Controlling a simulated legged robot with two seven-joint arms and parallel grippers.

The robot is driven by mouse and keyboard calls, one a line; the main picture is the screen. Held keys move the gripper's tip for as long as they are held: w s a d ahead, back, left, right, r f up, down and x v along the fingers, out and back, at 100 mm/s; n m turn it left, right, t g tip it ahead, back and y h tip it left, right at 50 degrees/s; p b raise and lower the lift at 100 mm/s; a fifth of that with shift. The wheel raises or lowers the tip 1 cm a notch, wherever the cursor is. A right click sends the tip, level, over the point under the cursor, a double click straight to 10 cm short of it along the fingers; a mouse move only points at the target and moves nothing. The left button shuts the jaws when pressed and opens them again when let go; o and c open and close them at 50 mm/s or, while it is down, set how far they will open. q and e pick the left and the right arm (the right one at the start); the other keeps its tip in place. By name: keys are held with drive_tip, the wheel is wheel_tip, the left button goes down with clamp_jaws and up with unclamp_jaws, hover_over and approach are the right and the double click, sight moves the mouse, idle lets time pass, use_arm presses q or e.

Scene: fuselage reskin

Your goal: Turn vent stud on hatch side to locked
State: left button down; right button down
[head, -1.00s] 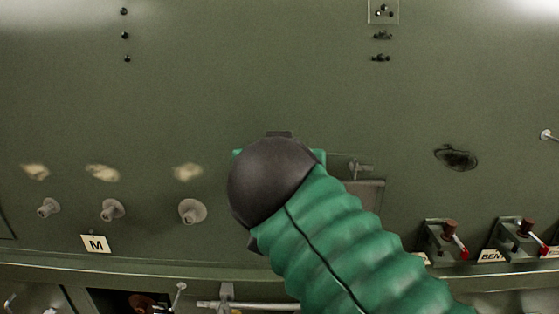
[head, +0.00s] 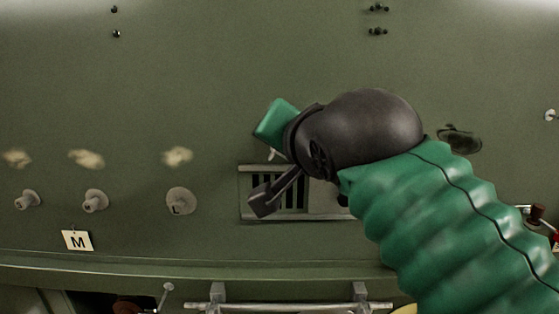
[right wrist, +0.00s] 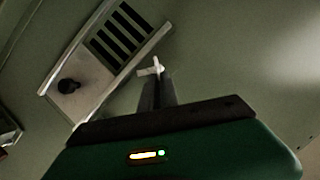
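The slotted vent (head: 247,207) is set in the green skin panel, just left of my right arm in the head view. It also shows in the right wrist view (right wrist: 100,57). A small pale stud (head: 272,154) stands just above the vent. In the right wrist view a pale stud with a crosswise head (right wrist: 152,69) is beside the vent frame, close to my dark fingertips. My right gripper (head: 263,199) reaches down-left in front of the vent's left part. Its finger gap is not clear, and I see no contact with the stud. My left gripper is out of view.
A black knob (right wrist: 68,86) sits on the vent's plain plate. A ledge (head: 120,270) and a metal bar (head: 290,306) run below. The panel above is mostly clear.

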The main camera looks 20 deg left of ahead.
drive_tip(key=shift+w+d+f+m+t+y+b, duration=0.2)
drive_tip(key=shift+f+m+y+b, duration=0.4)
drive_tip(key=shift+m+b, duration=1)
drive_tip(key=shift+s+d+f+m+t+y+b, duration=0.2)
drive_tip(key=shift+m+y+b, duration=0.65)
drive_tip(key=shift+m+b, duration=0.75)
drive_tip(key=shift+w+d+f+m+t+y+b, duration=0.1)
drive_tip(key=shift+w+f+m+t+y+b, duration=0.15)
drive_tip(key=shift+f+m+y+b, duration=0.9)
drive_tip(key=shift+r+h+b, duration=0.3)
drive_tip(key=shift+r+b, duration=0.3)
drive_tip(key=shift+b, duration=0.3)
drive_tip(key=c, duration=1.6)
unclamp_jaws()
drive_tip(key=shift+d+r, duration=0.1)
